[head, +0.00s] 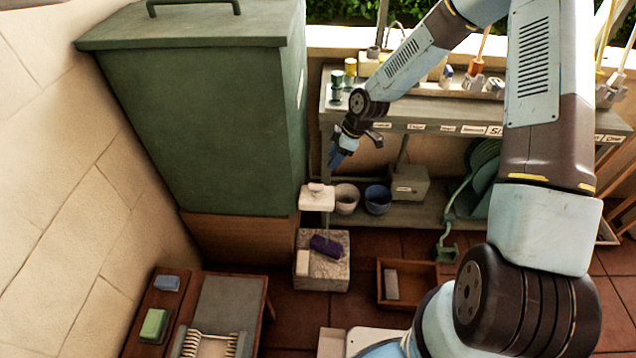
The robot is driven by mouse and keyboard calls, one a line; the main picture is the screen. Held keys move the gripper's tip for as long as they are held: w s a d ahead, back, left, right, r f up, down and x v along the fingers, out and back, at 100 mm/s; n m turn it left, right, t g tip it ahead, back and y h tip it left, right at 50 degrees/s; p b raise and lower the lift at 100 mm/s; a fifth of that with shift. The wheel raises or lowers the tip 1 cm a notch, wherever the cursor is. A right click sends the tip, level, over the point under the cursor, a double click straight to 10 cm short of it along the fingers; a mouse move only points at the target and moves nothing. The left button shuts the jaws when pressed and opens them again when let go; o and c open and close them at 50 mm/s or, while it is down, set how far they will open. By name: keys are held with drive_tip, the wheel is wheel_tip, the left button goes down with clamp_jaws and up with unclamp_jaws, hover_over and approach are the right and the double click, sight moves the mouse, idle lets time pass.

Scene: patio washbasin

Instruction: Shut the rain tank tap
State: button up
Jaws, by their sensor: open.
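The large green box with a handled lid, which looks like the rain tank (195,125), stands at the left on a brown wooden base. I cannot make out its tap; it may be hidden behind the tank's right edge or my wrist. My gripper (336,160) hangs just right of the tank's right side, its blue fingers pointing down. It is open, and I see nothing held in it. Below it is a small white stand (317,203) with a pale piece on top. Whether the fingers touch anything cannot be told.
A stone block (335,278) bears a purple cloth (326,246). A wooden tray (430,270) lies on the tiles. A low table (232,295) is front left.

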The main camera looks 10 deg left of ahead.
sight(317, 184)
drive_tip(key=x, duration=1.3)
drive_tip(key=shift+a+f, duration=0.15)
drive_tip(key=shift+f, duration=0.1)
clamp_jaws()
